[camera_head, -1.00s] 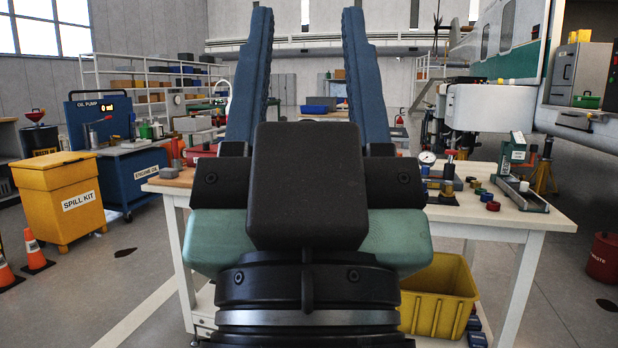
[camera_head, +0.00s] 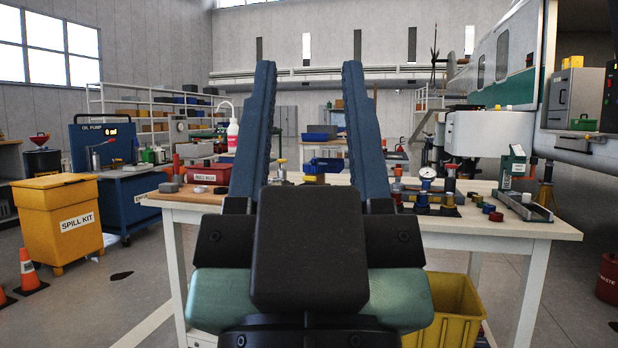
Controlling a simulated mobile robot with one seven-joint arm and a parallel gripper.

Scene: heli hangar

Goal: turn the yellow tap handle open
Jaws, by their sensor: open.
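My gripper (camera_head: 308,68) is large in the foreground, its two long blue fingers apart with nothing between them. Between the fingers, lower down, a small yellow handle-like piece (camera_head: 282,162) shows on the workbench (camera_head: 500,228). It looks like the tap handle, but it is too small to tell how it is turned. The tap's body is mostly hidden behind my gripper's black palm. Beyond my gripper, the handle appears apart from both fingers.
A red box (camera_head: 205,174) and a white bottle with a red label (camera_head: 232,135) stand left of my fingers. A dial gauge (camera_head: 428,173), small coloured caps and a grey tray (camera_head: 522,207) are on the right. A yellow bin (camera_head: 455,310) is below the bench.

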